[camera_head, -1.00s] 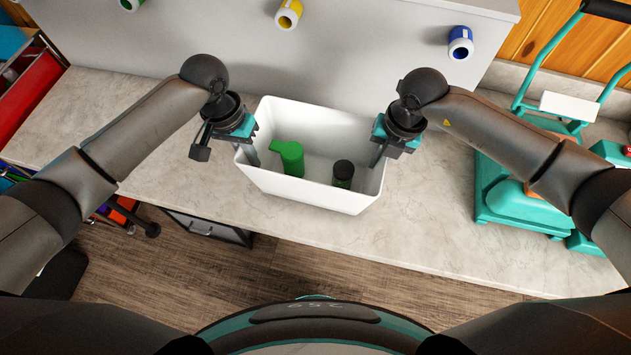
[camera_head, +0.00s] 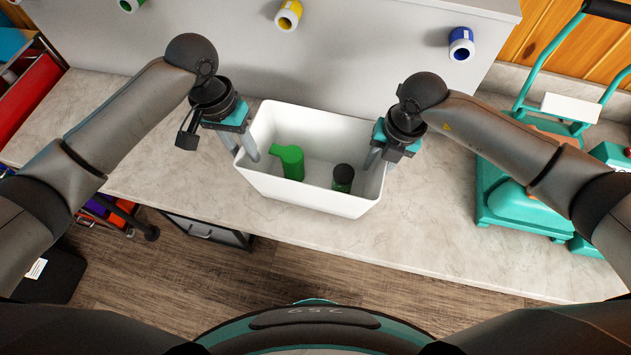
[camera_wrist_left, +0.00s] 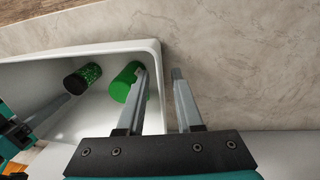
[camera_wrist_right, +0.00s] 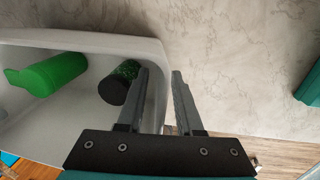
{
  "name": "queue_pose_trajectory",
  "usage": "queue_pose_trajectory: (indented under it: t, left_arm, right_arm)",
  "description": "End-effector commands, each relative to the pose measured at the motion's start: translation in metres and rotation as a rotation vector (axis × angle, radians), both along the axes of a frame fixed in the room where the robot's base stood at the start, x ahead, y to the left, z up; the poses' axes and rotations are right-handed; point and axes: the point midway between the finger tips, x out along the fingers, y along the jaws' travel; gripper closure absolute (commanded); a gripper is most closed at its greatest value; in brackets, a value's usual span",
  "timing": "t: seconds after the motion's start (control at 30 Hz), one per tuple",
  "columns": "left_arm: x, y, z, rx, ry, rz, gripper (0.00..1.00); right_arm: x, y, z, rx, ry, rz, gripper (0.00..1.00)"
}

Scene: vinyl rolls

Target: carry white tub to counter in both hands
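The white tub (camera_head: 310,196) stands upright on the counter (camera_head: 440,225), in the middle of the head view. A green bottle (camera_head: 290,163) and a dark cylinder with a green pattern (camera_head: 342,178) are inside it. My left gripper (camera_head: 240,152) is open at the tub's left end, one finger inside and one outside the wall. The left wrist view shows a gap between its fingers (camera_wrist_left: 161,82). My right gripper (camera_head: 379,160) is open at the right end, its fingers on either side of that wall, as in the right wrist view (camera_wrist_right: 161,82).
A teal machine (camera_head: 515,205) stands on the counter to the right. Yellow (camera_head: 289,15) and blue (camera_head: 461,43) vinyl rolls hang on the grey panel behind. A red rack (camera_head: 30,90) stands at the far left. The counter's front edge runs close in front of the tub.

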Motion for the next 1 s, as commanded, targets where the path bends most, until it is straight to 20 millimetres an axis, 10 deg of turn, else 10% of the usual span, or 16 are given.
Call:
queue_pose_trajectory:
  t: [0.3, 0.57, 1.0]
  left_arm:
    - [0.003, 0.009, 0.063, 0.0, -0.003, 0.0, 0.65]
    - [0.003, 0.011, 0.079, 0.001, -0.001, 0.0, 0.65]
    - [0.003, 0.011, 0.079, 0.0, 0.0, 0.0, 0.65]
  right_arm:
    - [0.0, 0.0, 0.0, 0.0, 0.0, 0.0, 0.65]
    - [0.0, -0.001, 0.005, 0.0, -0.002, 0.0, 0.65]
    - [-0.002, -0.012, 0.088, 0.0, -0.004, 0.001, 0.65]
